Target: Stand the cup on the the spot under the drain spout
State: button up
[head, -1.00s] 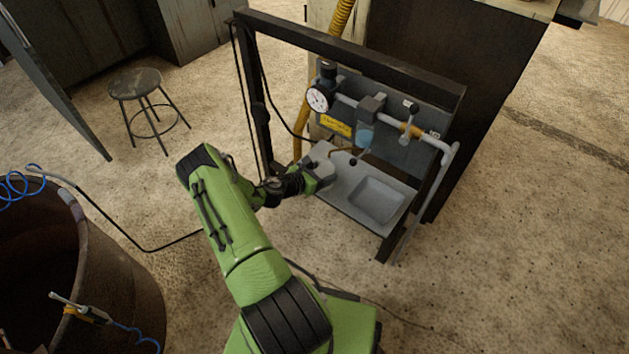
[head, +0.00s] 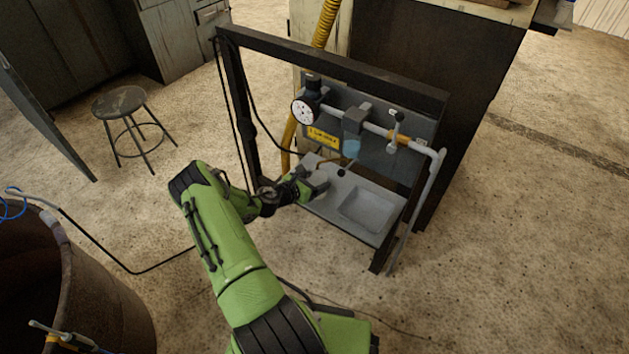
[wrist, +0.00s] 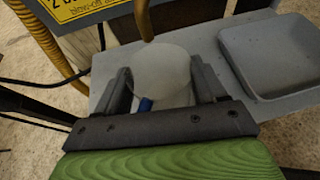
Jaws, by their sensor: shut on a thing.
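My gripper (wrist: 163,84) is shut on a pale, translucent cup (wrist: 160,64), with one dark finger on each side of it in the wrist view. The cup is over the grey shelf, just below the brownish end of the drain spout (wrist: 145,22). Whether the cup's base touches the shelf is hidden. A small blue patch shows at the cup's near side. In the head view my gripper (head: 316,183) is over the left part of the shelf (head: 325,209), near the spout (head: 328,161). I cannot make out the cup clearly there.
A recessed basin (head: 366,209) lies right of the gripper. A dark frame (head: 240,120) surrounds the shelf. A stool (head: 120,103) and a rusty barrel (head: 100,290) stand left.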

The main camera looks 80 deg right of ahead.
jog(key=shift+f, duration=0.35)
jog(key=o, duration=1.1)
jog(key=p+v, duration=0.3)
jog(key=v, duration=1.2)
jog(key=shift+w+a+r, duration=0.1)
jog(key=shift+w+a, duration=0.05)
jog(key=shift+a, duration=0.2)
jog(key=w+a+r+m+t+y+p, duration=0.1)
jog(key=w+a+r+m+t+y, duration=0.3)
jog(key=w+a+r, duration=0.5)
jog(key=w+a+r+m+t+y+p, duration=0.25)
jog(key=w+a+r+m, duration=0.3)
jog(key=a+r, duration=0.6)
jog(key=s+a+r+t+y, duration=0.1)
jog(key=s+a+r+t, duration=0.1)
jog(key=a+r, duration=0.3)
jog(key=s+a+r+m+t+y+p, duration=0.1)
jog(key=s+a+r+t+y, duration=0.1)
jog(key=s+a+r, duration=0.3)
jog(key=s+a+r+m+t+y, duration=0.1)
jog(key=s+a+r, duration=0.3)
jog(key=a, duration=0.5)
jog(key=shift+s+r+t+y, duration=0.2)
jog(key=shift+r+t+y, duration=0.3)
jog(key=shift+r, duration=0.35)
